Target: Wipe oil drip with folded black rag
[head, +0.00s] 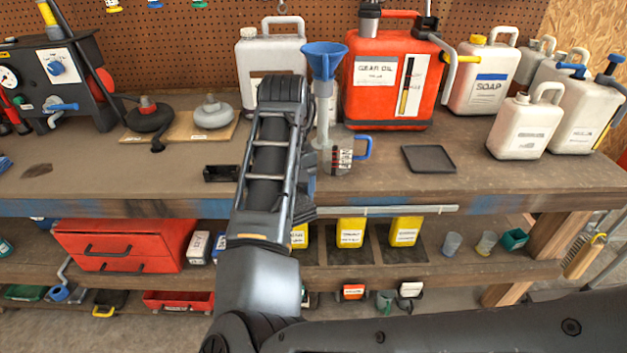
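A flat dark square piece (428,158) lies on the bench right of the measuring cup; I cannot tell whether it is a folded rag or a shallow tray. A small black item (220,173) lies near the front edge, partly behind my arm. A dark brown patch (37,171) marks the bench at the far left; I cannot tell if it is oil. No clear oil drip shows. My forearm rises over the middle of the bench and hides what is behind it. My gripper's fingers cannot be made out.
A red gear oil can (390,85), a blue funnel (324,62) and a measuring cup with blue handle (345,158) stand mid-bench. White jugs (525,125) crowd the right. A wooden board (185,128) and a gauge unit (55,75) are left. The front left bench is mostly clear.

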